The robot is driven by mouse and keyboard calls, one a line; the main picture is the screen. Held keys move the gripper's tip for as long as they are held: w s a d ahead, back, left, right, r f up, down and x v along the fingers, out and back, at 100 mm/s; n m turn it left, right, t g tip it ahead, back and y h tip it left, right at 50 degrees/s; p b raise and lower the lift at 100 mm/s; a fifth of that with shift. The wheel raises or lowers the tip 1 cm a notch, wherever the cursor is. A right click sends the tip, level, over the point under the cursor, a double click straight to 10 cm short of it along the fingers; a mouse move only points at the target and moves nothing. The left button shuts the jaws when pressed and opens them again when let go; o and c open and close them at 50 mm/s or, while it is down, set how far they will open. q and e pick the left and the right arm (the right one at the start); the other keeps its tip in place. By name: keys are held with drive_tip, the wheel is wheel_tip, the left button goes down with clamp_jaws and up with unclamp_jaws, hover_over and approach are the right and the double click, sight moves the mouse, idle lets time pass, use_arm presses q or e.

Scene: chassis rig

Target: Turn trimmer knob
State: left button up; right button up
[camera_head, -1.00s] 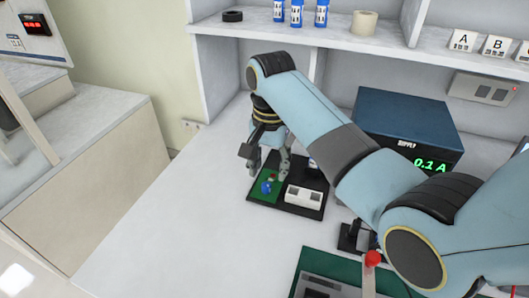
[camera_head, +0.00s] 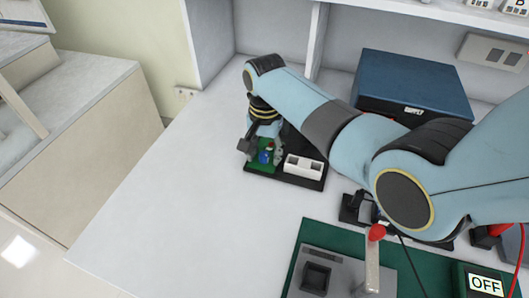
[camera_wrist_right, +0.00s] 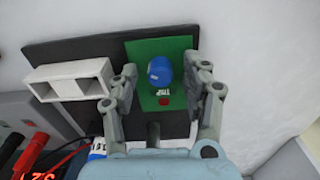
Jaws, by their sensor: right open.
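The blue trimmer knob (camera_wrist_right: 160,70) stands on a green board (camera_wrist_right: 146,52) on a black base (camera_wrist_right: 70,45). A red spot (camera_wrist_right: 164,100) and a small white marking lie beside the knob. My right gripper (camera_wrist_right: 172,84) is open, with one finger on each side of the knob and a visible gap to both fingers. In the head view the knob (camera_head: 265,156) shows small below my right gripper (camera_head: 263,149), partly hidden by it. I cannot tell the height of the fingertips over the board. My left gripper is not in view.
A white two-slot block (camera_head: 304,167) sits next to the green board. A blue supply box (camera_head: 415,82) stands behind my arm. In front are a larger green board (camera_head: 312,236) with a red-tipped lever (camera_head: 376,234) and an OFF display (camera_head: 486,284). The bench's left side is clear.

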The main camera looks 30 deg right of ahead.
drive_tip(key=shift+c, duration=1.2)
clamp_jaws()
drive_tip(key=shift+r+n+p, duration=0.25)
drive_tip(key=shift+n+p, duration=0.55)
drive_tip(key=shift+p, duration=0.3)
drive_tip(key=shift+f+n, duration=0.25)
drive_tip(key=shift+n, duration=0.15)
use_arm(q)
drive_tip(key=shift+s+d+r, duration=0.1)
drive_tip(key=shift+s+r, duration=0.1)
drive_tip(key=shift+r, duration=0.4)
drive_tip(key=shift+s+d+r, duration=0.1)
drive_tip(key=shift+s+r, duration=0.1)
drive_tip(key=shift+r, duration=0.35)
